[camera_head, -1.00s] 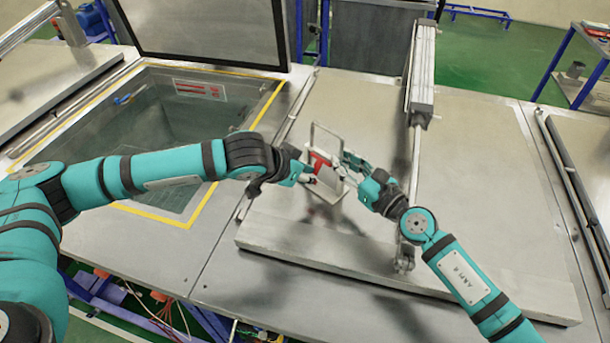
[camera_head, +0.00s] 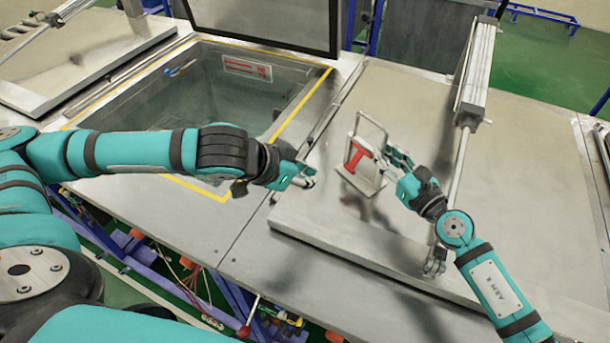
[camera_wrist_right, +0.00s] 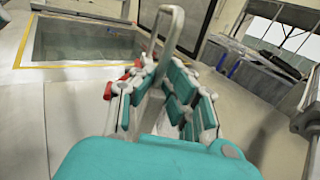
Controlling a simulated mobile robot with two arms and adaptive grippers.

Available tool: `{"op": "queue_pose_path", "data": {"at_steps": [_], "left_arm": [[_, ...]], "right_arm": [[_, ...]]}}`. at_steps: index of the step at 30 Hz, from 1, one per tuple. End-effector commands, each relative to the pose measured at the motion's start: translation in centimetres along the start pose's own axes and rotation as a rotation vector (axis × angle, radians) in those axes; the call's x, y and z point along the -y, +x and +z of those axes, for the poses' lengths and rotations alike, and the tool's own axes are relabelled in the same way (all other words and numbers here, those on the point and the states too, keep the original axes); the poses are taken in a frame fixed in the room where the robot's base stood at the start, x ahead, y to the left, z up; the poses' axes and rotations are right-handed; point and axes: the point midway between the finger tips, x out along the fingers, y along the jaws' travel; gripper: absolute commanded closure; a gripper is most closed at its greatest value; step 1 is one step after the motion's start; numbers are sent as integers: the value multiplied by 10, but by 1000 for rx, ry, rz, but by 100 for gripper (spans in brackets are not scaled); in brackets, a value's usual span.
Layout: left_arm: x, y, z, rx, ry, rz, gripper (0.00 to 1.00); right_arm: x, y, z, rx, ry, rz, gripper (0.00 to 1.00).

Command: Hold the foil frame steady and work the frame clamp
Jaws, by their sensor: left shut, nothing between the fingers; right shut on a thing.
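The foil frame (camera_head: 370,122) is a pale metal loop standing on a small plate on the grey lid, right of the open basin. A red T-shaped part, seemingly the frame clamp (camera_head: 357,154), sits on its front. My right gripper (camera_head: 388,163) is shut on the frame's right side. In the right wrist view the fingers (camera_wrist_right: 165,95) close around the frame's lower part, and the metal loop (camera_wrist_right: 166,28) rises above them; they hide most of the clamp. My left gripper (camera_head: 303,178) is shut and empty, left of the frame and apart from it.
A pneumatic cylinder (camera_head: 474,75) with a rod stands right of the frame, close to my right arm. The grey lid is otherwise clear.

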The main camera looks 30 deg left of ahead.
Motion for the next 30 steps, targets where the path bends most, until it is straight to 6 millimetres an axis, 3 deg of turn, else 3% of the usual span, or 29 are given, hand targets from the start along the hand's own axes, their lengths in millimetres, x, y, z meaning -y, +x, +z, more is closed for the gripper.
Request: {"op": "queue_pose_path", "data": {"at_steps": [10,12,17,26,30], "left_arm": [[0,0,0,-1,0,0,100],[0,0,0,-1,0,0,100],[0,0,0,-1,0,0,100],[0,0,0,-1,0,0,100],[0,0,0,-1,0,0,100]], "right_arm": [[0,-1,-3,-5,3,1,100],[0,-1,-3,-5,3,1,86],[0,0,-3,-5,2,1,65],[-1,-2,-4,-7,1,3,64],[0,-16,-5,-9,-1,2,64]]}}
